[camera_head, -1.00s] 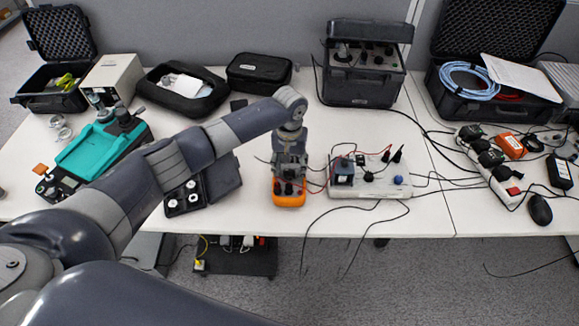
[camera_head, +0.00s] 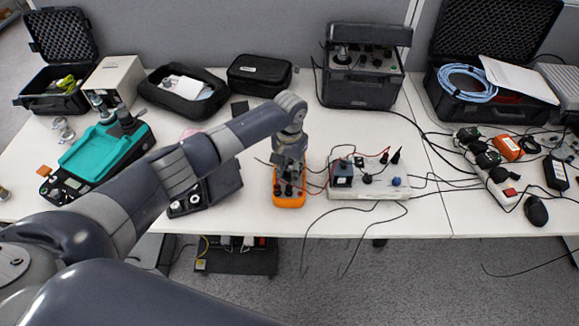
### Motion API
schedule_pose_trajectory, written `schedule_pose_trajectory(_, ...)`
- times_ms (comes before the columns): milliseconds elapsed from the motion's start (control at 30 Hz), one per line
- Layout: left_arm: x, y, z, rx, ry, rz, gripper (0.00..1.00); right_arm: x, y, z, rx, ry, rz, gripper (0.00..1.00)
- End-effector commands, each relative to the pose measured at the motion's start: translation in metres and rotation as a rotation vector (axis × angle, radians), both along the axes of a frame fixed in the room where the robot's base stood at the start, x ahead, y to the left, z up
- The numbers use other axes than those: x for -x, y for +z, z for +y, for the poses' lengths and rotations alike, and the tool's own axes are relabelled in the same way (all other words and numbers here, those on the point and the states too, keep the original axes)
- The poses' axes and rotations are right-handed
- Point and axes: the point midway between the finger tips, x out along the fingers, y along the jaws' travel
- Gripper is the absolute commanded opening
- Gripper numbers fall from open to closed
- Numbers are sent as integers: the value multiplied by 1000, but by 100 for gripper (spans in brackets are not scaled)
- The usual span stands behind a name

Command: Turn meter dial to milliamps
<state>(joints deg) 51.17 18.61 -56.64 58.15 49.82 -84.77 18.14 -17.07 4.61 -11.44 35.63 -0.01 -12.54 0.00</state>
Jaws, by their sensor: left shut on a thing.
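An orange handheld meter (camera_head: 290,200) lies on the white table near its front edge. My left gripper (camera_head: 291,170) points down over the meter's middle. It is shut on the meter's dial, which the fingers hide, so its setting cannot be read. Dark jacks and leads show at the meter's lower end. My right gripper does not show.
A white terminal board (camera_head: 375,188) with a dark block and several leads stands right of the meter. A black tray (camera_head: 207,191) lies to the left, near a teal instrument (camera_head: 106,150). Loose black cables hang over the front edge. A dark instrument case (camera_head: 362,75) stands behind.

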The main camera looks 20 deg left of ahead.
Motion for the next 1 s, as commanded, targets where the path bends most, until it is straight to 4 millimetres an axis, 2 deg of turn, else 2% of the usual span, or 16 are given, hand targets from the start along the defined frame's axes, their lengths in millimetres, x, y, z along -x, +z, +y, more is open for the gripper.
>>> schedule_pose_trajectory(200,1,1,-1,1,-166,1,4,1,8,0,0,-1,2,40)
schedule_pose_trajectory(500,0,0,-1,0,-323,0,4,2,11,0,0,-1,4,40)
schedule_pose_trajectory(1000,0,0,-1,0,-380,-1,4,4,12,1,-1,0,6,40)
